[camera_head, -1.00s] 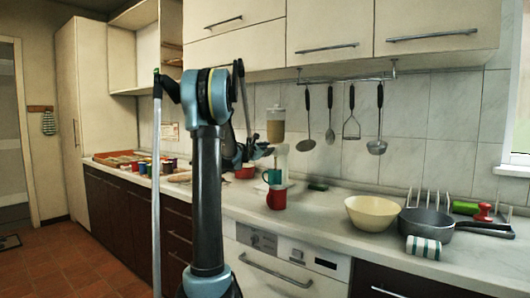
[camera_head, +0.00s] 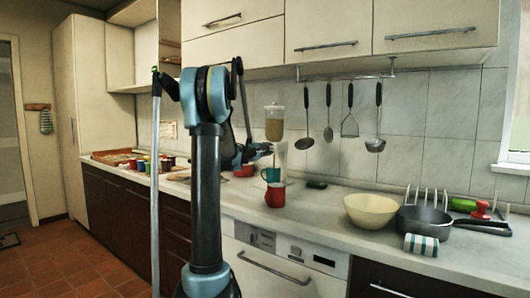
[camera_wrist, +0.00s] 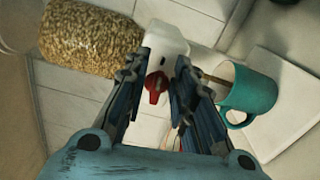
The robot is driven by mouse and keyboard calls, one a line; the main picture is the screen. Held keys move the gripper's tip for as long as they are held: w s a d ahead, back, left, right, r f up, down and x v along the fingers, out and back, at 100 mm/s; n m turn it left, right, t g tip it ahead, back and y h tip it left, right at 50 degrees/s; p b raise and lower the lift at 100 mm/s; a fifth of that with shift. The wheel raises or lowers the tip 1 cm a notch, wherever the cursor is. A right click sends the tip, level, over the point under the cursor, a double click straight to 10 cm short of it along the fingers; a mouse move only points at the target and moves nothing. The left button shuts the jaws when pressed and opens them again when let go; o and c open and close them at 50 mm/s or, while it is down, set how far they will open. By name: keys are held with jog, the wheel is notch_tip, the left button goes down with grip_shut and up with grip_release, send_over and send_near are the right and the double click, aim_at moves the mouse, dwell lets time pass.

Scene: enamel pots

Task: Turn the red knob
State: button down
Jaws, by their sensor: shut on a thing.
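The red knob (camera_wrist: 154,88) sits on the white lower part (camera_wrist: 163,40) of a dispenser in the wrist view. The dispenser's clear container (camera_wrist: 92,38) is full of grain-like pieces; it also shows in the head view (camera_head: 274,122), against the tiled wall. My gripper (camera_wrist: 161,58) has one finger on each side of the knob and is shut on it. The knob shows between the fingers, but the exact contact is hard to see. In the head view my gripper (camera_head: 262,150) is at the dispenser's lower part, and the knob is hidden.
A teal mug (camera_wrist: 250,92) with something brown inside stands close to the right finger. In the head view a red mug (camera_head: 275,195) stands in front of it. A cream bowl (camera_head: 370,211) and a dark pan (camera_head: 425,222) stand farther right. Utensils hang above the counter.

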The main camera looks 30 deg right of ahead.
jog(key=shift+s+a+f+m, duration=0.1)
jog(key=shift+s+f+m, duration=0.05)
jog(key=shift+m, duration=0.35)
jog(key=c, duration=1.7)
grip_release()
jog(key=v, duration=1.1)
jog(key=shift+a, duration=0.45)
jog(key=shift+o, duration=0.2)
